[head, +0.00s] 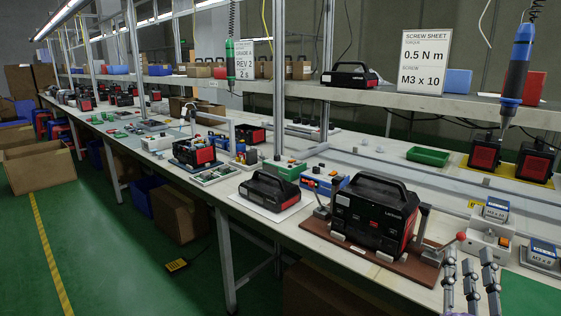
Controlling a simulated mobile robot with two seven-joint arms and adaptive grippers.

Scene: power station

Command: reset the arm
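My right gripper (469,264) is at the lower right, in front of the bench's near edge. Its grey jointed fingers point up and stand apart, with nothing held between them. The rest of the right arm is out of the picture. My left gripper and arm are not in view. Just beyond the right gripper is a pale fixture (484,243) with a red ball-ended lever (461,237). I cannot tell whether the fingers touch anything.
A black power station (372,212) stands on a brown base (357,250) left of the gripper. A smaller one (269,189) is further left. A screwdriver (518,68) hangs at the upper right. A shelf (420,100) runs above the bench. Green floor (95,240) is open at left.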

